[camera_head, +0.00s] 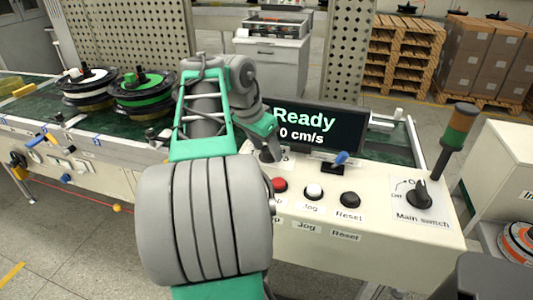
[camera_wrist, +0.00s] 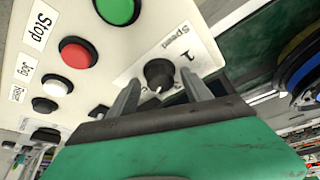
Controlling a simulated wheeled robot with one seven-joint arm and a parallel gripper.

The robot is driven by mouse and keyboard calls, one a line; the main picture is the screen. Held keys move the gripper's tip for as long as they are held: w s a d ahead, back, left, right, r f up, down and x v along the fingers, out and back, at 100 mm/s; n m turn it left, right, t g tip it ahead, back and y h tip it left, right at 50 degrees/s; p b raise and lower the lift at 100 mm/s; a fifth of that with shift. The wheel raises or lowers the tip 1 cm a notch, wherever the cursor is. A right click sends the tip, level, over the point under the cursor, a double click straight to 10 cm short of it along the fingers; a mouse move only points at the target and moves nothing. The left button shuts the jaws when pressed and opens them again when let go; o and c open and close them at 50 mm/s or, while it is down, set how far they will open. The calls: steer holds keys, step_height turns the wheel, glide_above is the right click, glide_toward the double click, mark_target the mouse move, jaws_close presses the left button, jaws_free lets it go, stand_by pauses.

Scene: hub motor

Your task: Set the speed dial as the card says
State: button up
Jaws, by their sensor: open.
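The speed dial (camera_wrist: 159,73) is a round black knob on a white plate marked "Speed" (camera_wrist: 172,38) with a "1" beside it. A small white mark shows on the dial's lower edge in the wrist view. My gripper (camera_wrist: 161,81) is open, with one finger on each side of the dial in that view; I cannot tell whether they touch it. In the head view my gripper (camera_head: 268,153) is over the panel's left part, and my arm hides the dial. The display (camera_head: 315,127) reads "Ready" and "0 cm/s". I cannot make out a card with a setting.
The panel (camera_head: 310,242) also has a red stop button (camera_head: 279,185), a white jog button (camera_head: 314,191), a black reset button (camera_head: 349,200) and a main switch (camera_head: 420,195). A green button (camera_wrist: 117,8) is near the dial. Reels (camera_head: 145,93) sit on the conveyor at left.

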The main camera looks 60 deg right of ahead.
steer(key=shift+f, duration=0.1)
jaws_close()
stand_by(0.6)
